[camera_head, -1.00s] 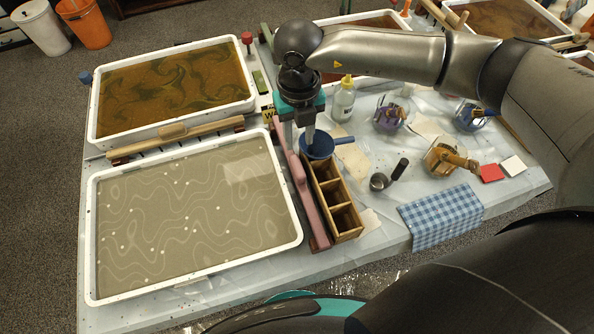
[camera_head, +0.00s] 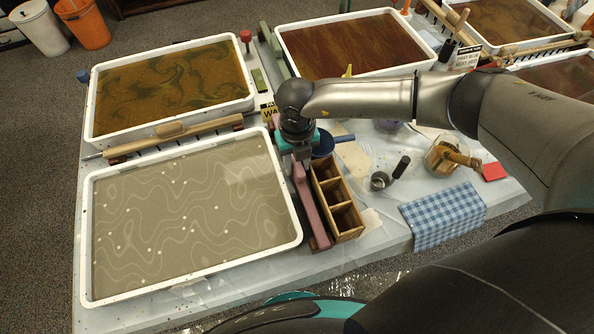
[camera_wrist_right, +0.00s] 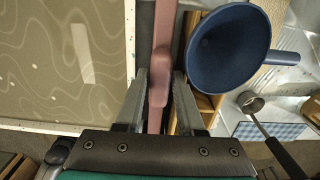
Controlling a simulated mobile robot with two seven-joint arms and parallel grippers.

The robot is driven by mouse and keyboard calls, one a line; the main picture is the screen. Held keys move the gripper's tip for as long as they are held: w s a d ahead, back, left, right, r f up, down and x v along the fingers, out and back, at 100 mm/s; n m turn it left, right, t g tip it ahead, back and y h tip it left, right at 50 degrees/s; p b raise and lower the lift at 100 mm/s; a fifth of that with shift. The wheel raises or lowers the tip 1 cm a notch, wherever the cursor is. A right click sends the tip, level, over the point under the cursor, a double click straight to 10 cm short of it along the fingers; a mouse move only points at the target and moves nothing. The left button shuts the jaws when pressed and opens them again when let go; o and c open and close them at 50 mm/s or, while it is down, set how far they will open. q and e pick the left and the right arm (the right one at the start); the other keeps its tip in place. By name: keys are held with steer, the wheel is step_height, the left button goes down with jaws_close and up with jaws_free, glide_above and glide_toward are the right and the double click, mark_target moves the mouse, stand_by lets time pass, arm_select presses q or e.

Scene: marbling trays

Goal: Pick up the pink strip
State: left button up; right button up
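The long pink strip (camera_head: 309,207) lies between the grey-patterned tray (camera_head: 88,240) and the wooden compartment box (camera_head: 347,217). My right gripper (camera_head: 301,157) is over the strip's far part. In the right wrist view, the pink strip (camera_wrist_right: 165,35) has a thicker middle part and runs between the two fingers of the right gripper (camera_wrist_right: 160,78). The fingers are open, one on each side of it, with a gap visible on both sides. I cannot tell their exact height relative to the strip. My left gripper is not in view.
A blue funnel (camera_wrist_right: 232,45) stands close to the right finger, over the wooden box. A metal ladle (camera_head: 380,181), a blue checked cloth (camera_head: 442,214) and a glass jar (camera_head: 441,160) lie farther right. Trays of brown liquid stand at the back.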

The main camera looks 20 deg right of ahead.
jaws_close()
steer(key=shift+r, duration=0.15)
